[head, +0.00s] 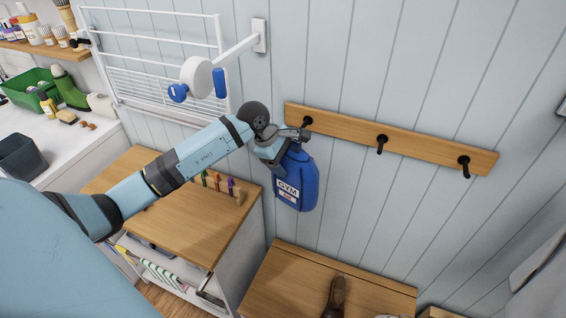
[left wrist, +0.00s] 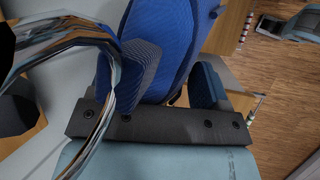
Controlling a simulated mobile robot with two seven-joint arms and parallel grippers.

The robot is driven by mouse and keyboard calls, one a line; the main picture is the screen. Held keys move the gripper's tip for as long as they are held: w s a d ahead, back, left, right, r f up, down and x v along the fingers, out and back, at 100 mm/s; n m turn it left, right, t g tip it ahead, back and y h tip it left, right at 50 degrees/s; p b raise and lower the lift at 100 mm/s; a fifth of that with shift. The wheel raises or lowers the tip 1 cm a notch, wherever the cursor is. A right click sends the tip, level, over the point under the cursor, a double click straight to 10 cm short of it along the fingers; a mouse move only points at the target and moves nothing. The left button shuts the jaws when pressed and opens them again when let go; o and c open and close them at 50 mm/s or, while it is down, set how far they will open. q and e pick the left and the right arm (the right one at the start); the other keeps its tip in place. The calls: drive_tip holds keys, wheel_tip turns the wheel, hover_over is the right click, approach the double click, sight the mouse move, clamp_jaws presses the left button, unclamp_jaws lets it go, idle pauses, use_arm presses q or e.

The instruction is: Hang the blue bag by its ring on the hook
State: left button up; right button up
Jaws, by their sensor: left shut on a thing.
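The blue bag (head: 296,182) has a white GYM label and hangs below my left gripper (head: 284,142), in front of the wall. My left gripper is shut on the bag's top part. In the left wrist view the bag's blue fabric (left wrist: 170,45) fills the upper middle, and a shiny metal ring (left wrist: 106,75) looms large at the left. Three black hooks sit on a wooden rail: a left hook (head: 307,121), a middle hook (head: 381,144) and a right hook (head: 464,167). The gripper is beside the left hook in the picture; I cannot tell whether the ring touches it.
The wooden rail (head: 430,150) is on the panelled wall. A wooden bench (head: 290,285) with a brown shoe (head: 335,297) stands below. A wood-topped cabinet (head: 175,220) and a white drying rack (head: 150,60) are to the left. The middle and right hooks are bare.

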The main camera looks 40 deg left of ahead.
use_arm(q)
drive_tip(key=shift+w+a+f, duration=0.1)
drive_tip(key=shift+w+a, duration=0.1)
drive_tip(key=shift+w, duration=0.55)
drive_tip(key=shift+w+a, duration=0.15)
drive_tip(key=shift+w, duration=0.6)
drive_tip(key=shift+w+a+f+b, duration=0.15)
drive_tip(key=shift+w+f+b, duration=0.35)
drive_tip(key=shift+b, duration=0.8)
drive_tip(key=shift+s+f, duration=0.1)
drive_tip(key=shift+f, duration=0.15)
drive_tip(key=o, duration=1.4)
drive_tip(key=shift+c, duration=0.2)
drive_tip(key=o, duration=0.3)
drive_tip(key=shift+f, duration=0.1)
drive_tip(key=shift+r, duration=0.3)
drive_tip(key=b+v, duration=0.1)
drive_tip(key=v, duration=0.6)
drive_tip(key=shift+r+b, duration=0.35)
drive_tip(key=shift+r, duration=0.05)
